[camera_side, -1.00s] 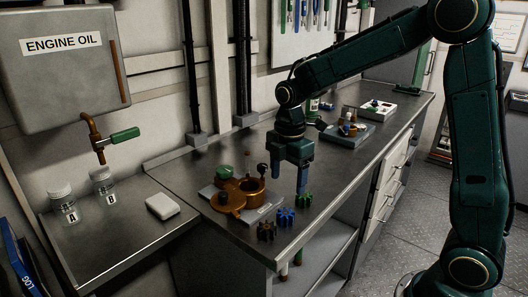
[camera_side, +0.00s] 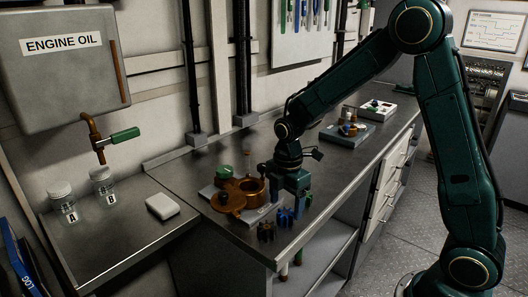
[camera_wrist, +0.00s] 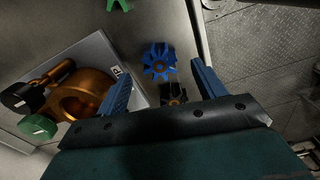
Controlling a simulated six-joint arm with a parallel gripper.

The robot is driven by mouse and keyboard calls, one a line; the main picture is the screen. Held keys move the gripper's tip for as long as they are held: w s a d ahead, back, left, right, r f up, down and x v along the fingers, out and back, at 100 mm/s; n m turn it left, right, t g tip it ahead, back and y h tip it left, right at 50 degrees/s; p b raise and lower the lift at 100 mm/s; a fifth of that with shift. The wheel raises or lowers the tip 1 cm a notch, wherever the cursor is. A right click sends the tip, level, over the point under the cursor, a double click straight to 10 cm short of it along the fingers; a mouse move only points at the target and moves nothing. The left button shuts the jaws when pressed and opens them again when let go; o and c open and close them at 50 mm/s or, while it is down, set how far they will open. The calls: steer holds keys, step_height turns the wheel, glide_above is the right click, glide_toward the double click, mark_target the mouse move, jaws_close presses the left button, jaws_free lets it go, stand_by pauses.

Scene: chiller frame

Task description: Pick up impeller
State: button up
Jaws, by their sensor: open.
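Three small toothed impellers lie near the bench's front edge. The blue impeller (camera_side: 285,217) and the dark impeller (camera_side: 266,231) show in the side view; the green one is hidden behind my gripper there. In the wrist view the blue impeller (camera_wrist: 158,60) lies ahead of and between my open fingers, the dark impeller (camera_wrist: 173,94) is partly hidden by the gripper's edge, and the green impeller (camera_wrist: 118,4) is cut by the top border. My gripper (camera_side: 290,202) is open and empty, low over the bench beside the blue impeller. Contact cannot be told.
A brown pump housing (camera_side: 238,200) on a grey plate stands just left of my gripper; the housing also shows in the wrist view (camera_wrist: 88,92). The bench edge is close on the right. A tray of parts (camera_side: 347,134) sits farther back. A white block (camera_side: 162,206) lies left.

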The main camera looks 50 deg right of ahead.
mark_target(285, 212)
steer(key=shift+f, duration=1.3)
steer(key=c, duration=1.1)
steer(key=shift+r, duration=0.15)
step_height(285, 212, up, 20)
steer(key=shift+f, duration=0.15)
